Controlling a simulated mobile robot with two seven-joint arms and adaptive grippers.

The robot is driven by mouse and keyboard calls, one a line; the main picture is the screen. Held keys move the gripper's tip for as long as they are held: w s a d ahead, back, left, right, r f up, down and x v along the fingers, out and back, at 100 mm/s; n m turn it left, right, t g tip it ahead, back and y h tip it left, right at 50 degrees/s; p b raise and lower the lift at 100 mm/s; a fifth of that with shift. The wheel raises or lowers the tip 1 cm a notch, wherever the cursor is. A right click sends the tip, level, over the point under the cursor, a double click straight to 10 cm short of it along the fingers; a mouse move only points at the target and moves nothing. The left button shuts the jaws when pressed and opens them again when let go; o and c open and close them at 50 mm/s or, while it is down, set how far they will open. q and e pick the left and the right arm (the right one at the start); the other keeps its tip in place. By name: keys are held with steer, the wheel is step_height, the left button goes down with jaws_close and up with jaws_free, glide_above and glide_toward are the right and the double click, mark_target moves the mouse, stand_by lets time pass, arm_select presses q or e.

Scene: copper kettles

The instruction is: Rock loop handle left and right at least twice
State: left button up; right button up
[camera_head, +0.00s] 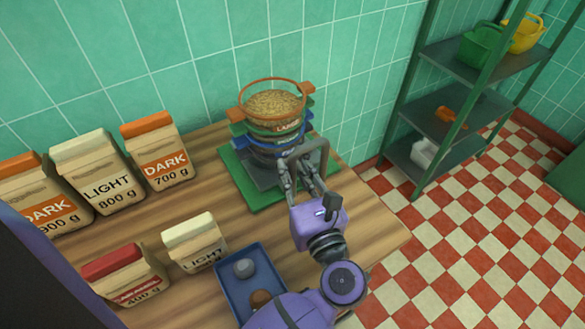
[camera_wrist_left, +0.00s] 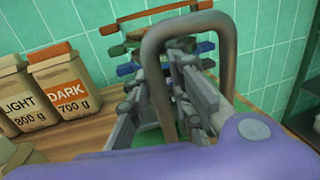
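A stack of round sieves (camera_head: 272,128) with coloured rims and grain in the top one stands on a green base (camera_head: 245,185); it also shows in the wrist view (camera_wrist_left: 150,42). A grey-brown loop handle (camera_head: 322,150) arches up at its near side. The handle is large in the wrist view (camera_wrist_left: 228,55). My left gripper (camera_head: 297,172) is at the handle, its fingers apart. In the wrist view the loop's left leg passes between the fingers (camera_wrist_left: 160,95); contact is unclear. My right gripper is not in view.
Several labelled paper bags (camera_head: 100,180) stand on the left of the wooden table (camera_head: 205,150). A blue tray (camera_head: 226,285) with small items lies at the front. A metal shelf (camera_head: 440,105) stands at right beyond the table edge.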

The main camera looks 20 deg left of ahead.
arm_select(q)
steer(key=shift+o, duration=0.8)
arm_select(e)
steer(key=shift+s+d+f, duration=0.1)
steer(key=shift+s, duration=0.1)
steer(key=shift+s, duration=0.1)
arm_select(q)
steer(key=shift+s+f, duration=0.1)
steer(key=shift+s, duration=0.05)
steer(key=v, duration=0.7)
steer(key=shift+d, duration=0.15)
